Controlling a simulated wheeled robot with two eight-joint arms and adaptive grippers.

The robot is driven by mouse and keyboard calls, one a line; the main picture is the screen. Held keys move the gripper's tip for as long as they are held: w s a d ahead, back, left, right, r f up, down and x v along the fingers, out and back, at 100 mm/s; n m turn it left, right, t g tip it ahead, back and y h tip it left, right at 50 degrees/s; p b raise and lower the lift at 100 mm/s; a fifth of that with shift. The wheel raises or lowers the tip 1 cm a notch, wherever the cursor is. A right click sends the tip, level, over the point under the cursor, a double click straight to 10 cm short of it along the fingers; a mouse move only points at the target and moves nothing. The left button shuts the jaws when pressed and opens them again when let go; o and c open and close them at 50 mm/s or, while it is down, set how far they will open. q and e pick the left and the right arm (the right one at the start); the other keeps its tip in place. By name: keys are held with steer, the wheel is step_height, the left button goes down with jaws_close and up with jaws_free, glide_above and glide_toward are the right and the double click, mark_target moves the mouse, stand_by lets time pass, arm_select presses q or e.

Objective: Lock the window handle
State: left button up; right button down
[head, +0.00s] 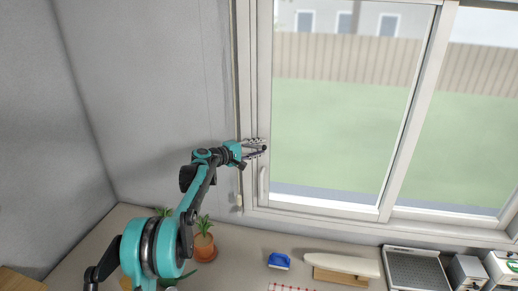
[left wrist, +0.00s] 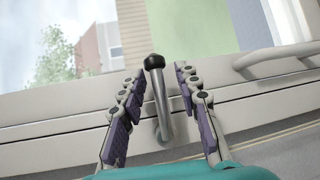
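The window handle (left wrist: 158,95) is a metal lever with a black knob at its end. In the left wrist view it stands between the two fingers of my left gripper (left wrist: 157,95), which is open, with a gap visible on both sides of the lever. In the head view my left gripper (head: 262,149) is at the left side of the window frame (head: 247,80), and it hides the handle there. A pale fixed pull (head: 263,184) is on the sash just below the gripper; it also shows at the right in the left wrist view (left wrist: 280,58). My right gripper is not in view.
Below the window is a counter with a potted plant (head: 204,242), a blue brush (head: 279,261), a pale board (head: 342,264) and a grey drying tray (head: 415,268). The wall left of the window is bare. The glass (head: 340,120) shows a lawn and fence outside.

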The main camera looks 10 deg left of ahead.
arm_select(q)
steer(key=v, duration=1.1)
steer(key=shift+s+a, duration=0.15)
steer(key=shift+s, duration=0.05)
steer(key=s+d+f+m+g+y+b, duration=0.2)
steer(key=s+d+f+m+b, duration=0.1)
steer(key=s+d+f+b, duration=0.5)
steer(key=s+d+f+m+g+y+b, duration=0.15)
steer(key=s+d+f+b, duration=0.35)
steer(key=s+f, duration=0.5)
steer(key=s+a+f+m+g+y+b, duration=0.1)
steer(key=s+a+f+m+y+b, duration=0.1)
steer(key=s+f+b, duration=0.5)
steer(key=s+a+f+m+g+y+b, duration=0.1)
steer(key=s+f+m+y+b, duration=0.3)
steer(key=s+f, duration=1.3)
steer(key=a+f+m+b, duration=0.1)
steer(key=b, duration=0.3)
steer(key=shift+s+f, duration=0.2)
steer(key=shift+s, duration=0.1)
